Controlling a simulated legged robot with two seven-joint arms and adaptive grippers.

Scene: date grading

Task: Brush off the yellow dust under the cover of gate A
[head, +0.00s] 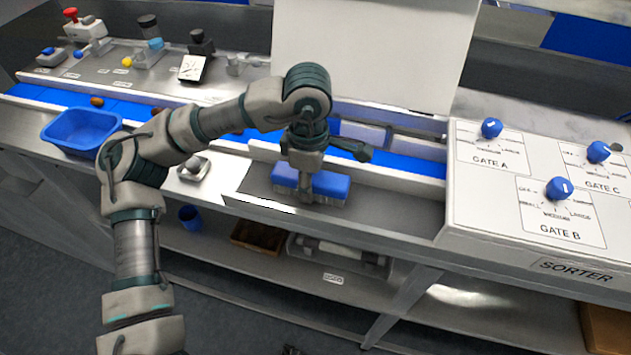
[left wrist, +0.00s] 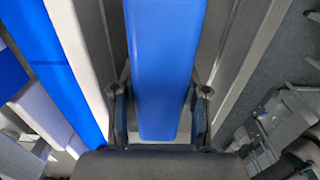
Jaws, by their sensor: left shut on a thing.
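My left gripper (head: 306,185) is over the grey ledge in front of the blue belt, pointing down. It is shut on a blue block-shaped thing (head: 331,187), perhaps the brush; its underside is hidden. In the left wrist view the long blue block (left wrist: 165,60) sits between the two fingers of the left gripper (left wrist: 160,112). A large white panel (head: 375,50) stands upright behind the belt; I cannot tell whether it is gate A's cover. The blue gate A knob (head: 491,128) is on the sorter panel at right. I see no yellow dust. My right gripper is not in view.
The blue belt (head: 405,165) runs behind the ledge, with a brown date (head: 97,101) at its left. A blue bin (head: 80,130) stands at left. Small fixtures, including a red-topped one (head: 85,24), stand at the back left. A shelf (head: 280,275) below holds several items.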

